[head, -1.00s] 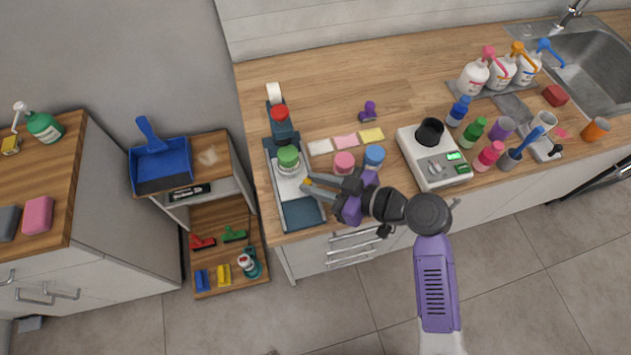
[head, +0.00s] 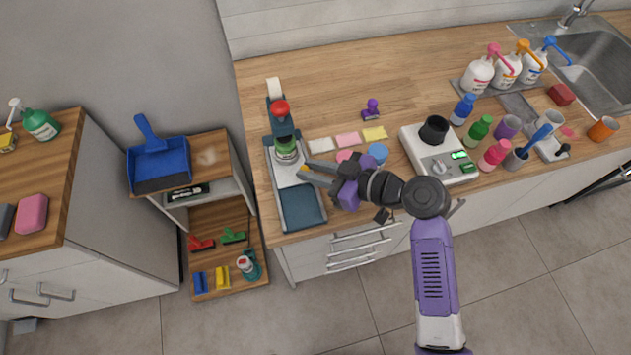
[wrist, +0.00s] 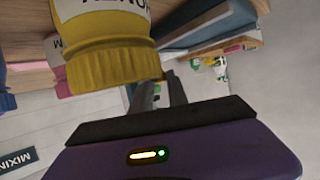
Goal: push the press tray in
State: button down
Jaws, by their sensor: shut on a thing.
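The press (head: 281,122) stands at the left end of the counter, dark blue with a red knob. Its light grey tray (head: 287,179) carries a green-capped bottle (head: 285,150), which stands upright just below the press head and is partly covered by it.
A pink-capped bottle (head: 345,156) and a blue-capped bottle (head: 377,153) stand close behind my gripper. A white device (head: 438,155) with a black cup is to the right. The counter behind the coloured notes (head: 347,139) is mostly clear.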

jog(key=shift+w+r, duration=0.1)
jog(key=shift+w, duration=0.1)
jog(key=c, duration=1.3)
grip_release()
jog(key=shift+w, duration=0.1)
jog(key=b+v, duration=0.1)
jog(key=v, duration=0.6)
jog(key=shift+b, duration=0.3)
jog(key=shift+s+d+r, duration=0.1)
jog(key=shift+s+d, duration=0.15)
jog(key=shift+d, duration=0.05)
